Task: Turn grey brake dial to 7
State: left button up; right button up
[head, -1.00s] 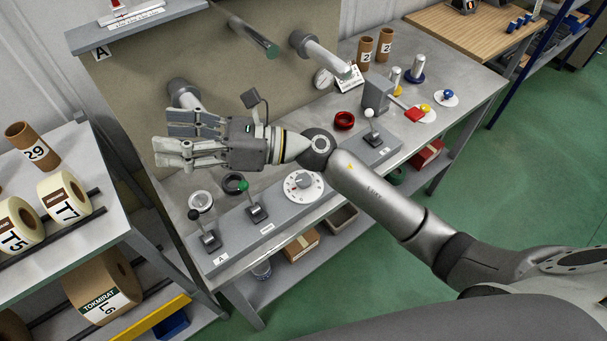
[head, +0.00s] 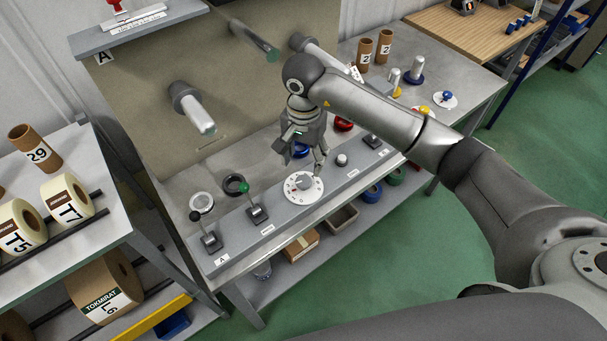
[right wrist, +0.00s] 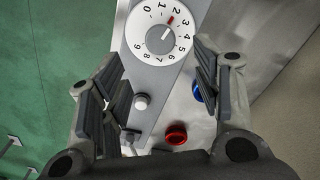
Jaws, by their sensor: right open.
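The brake dial is a white disc (head: 293,193) numbered 0 to 9 with a grey knob (head: 305,182) at its centre, set in the long grey console. In the right wrist view the dial (right wrist: 140,38) is at the top centre. My right gripper (head: 301,158) is open and empty, pointing down, above and just behind the dial. In the right wrist view its fingers (right wrist: 157,72) stand apart, below the dial. My left gripper is not in view.
A green-knobbed lever (head: 257,210) and a black-knobbed lever (head: 210,240) stand left of the dial. A whitish round knob (head: 341,160) is to its right. Blue (right wrist: 197,92) and red (right wrist: 176,134) rings lie beside the console. A spindle (head: 195,110) projects behind.

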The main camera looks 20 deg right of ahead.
aim_at(304, 181)
notch_tip(304, 181, down, 7)
jog(key=shift+s+p, duration=0.1)
jog(key=shift+p, duration=1)
jog(key=shift+f, duration=0.55)
